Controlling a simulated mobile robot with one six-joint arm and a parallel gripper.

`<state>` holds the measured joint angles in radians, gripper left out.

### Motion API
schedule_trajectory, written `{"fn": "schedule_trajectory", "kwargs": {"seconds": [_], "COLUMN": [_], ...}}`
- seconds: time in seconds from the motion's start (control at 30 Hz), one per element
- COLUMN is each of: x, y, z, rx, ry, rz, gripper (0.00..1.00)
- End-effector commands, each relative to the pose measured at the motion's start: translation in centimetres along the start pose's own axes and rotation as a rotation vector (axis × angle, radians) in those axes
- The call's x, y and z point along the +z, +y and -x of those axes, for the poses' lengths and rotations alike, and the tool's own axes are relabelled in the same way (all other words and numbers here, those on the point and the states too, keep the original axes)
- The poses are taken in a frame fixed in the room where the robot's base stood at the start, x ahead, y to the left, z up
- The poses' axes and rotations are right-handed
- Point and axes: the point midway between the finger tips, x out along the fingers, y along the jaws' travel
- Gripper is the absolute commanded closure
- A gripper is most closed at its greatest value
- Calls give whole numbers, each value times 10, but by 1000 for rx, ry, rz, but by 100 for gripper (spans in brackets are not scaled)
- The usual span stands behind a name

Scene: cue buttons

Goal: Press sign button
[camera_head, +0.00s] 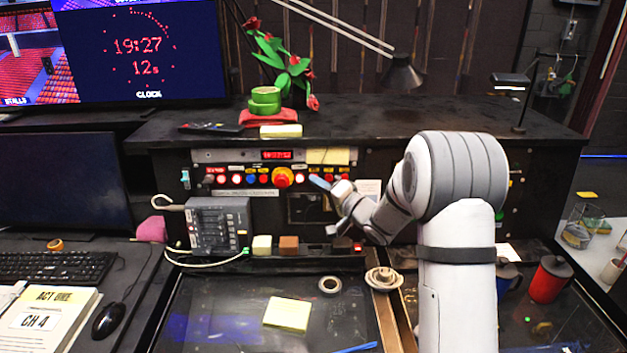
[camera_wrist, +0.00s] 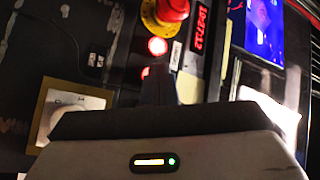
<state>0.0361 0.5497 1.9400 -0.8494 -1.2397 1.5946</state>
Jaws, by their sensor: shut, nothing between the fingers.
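A control panel (camera_head: 240,190) on the black desk carries a row of small buttons with labels too small to read, so I cannot tell which is the sign button. A lit button (camera_head: 300,178) sits just right of a large red knob on a yellow base (camera_head: 283,178). In the wrist view the lit button (camera_wrist: 157,46) glows red-white below the red knob (camera_wrist: 172,9), and a second red light (camera_wrist: 146,72) is partly hidden by my gripper. My gripper (camera_wrist: 158,88) is shut and empty, close in front of the panel's right part. Whether it touches is unclear.
A red digital display (camera_head: 277,155) sits above the buttons. A grey device (camera_head: 219,228) with a cable stands below left. Green tape rolls (camera_head: 265,97) and a desk lamp (camera_head: 403,73) are above. A yellow note (camera_head: 287,313) lies on the dark desk surface.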

Motion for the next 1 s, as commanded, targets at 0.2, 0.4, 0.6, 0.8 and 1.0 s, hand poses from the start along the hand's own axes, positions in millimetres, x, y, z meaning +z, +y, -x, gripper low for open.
{"fn": "schedule_trajectory", "kwargs": {"seconds": [0.2, 0.4, 0.6, 0.8, 1.0], "x": [2, 4, 6, 16, 27], "y": [-3, -4, -7, -18, -27], "z": [4, 5, 9, 24, 38], "rx": [-1, 0, -1, -1, 0], "ry": [2, 1, 1, 2, 2], "rz": [1, 0, 1, 0, 0], "gripper": [100, 100, 100, 100, 100]}}
